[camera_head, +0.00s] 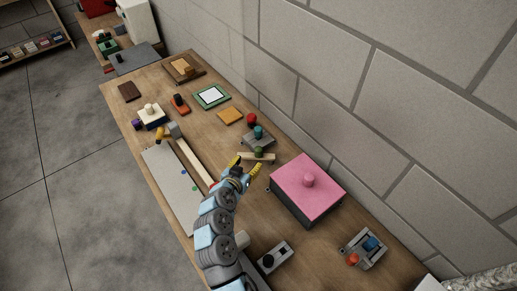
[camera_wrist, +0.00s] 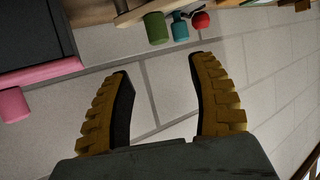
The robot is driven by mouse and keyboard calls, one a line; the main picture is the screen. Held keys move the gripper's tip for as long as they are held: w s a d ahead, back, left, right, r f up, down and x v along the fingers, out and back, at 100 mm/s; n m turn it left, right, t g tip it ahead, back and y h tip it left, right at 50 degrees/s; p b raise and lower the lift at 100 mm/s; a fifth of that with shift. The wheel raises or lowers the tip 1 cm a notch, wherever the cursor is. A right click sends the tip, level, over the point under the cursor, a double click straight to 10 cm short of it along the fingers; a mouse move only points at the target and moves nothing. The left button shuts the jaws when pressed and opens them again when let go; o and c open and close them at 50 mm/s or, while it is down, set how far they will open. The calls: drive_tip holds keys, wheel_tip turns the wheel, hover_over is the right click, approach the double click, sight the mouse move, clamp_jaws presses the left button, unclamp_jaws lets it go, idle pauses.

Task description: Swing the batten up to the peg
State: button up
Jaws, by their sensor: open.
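A short pale wooden strip (camera_head: 266,157) with a green knob (camera_head: 258,152) lies just beyond my gripper (camera_head: 246,165); it may be the batten. In the wrist view the strip (camera_wrist: 132,14) is at the top edge, with its green knob (camera_wrist: 156,28) beyond my fingertips. My gripper (camera_wrist: 158,62) is open, with nothing between its yellow fingers and apart from the knob. A longer wooden bar (camera_head: 195,161) lies beside a pale panel (camera_head: 163,174) and could also be the batten. I cannot tell which part is the peg.
A pink-topped box (camera_head: 308,186) stands right of my gripper; its pink knob also shows in the wrist view (camera_wrist: 14,104). A teal knob (camera_head: 258,132) and red ball (camera_head: 252,119) are behind the strip. A block wall runs along the table's back. Several small fixtures fill the far end.

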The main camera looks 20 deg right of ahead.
sight(258, 150)
drive_tip(key=shift+x, duration=5.75)
drive_tip(key=shift+s+f, duration=0.1)
drive_tip(key=shift+f, duration=0.05)
clamp_jaws()
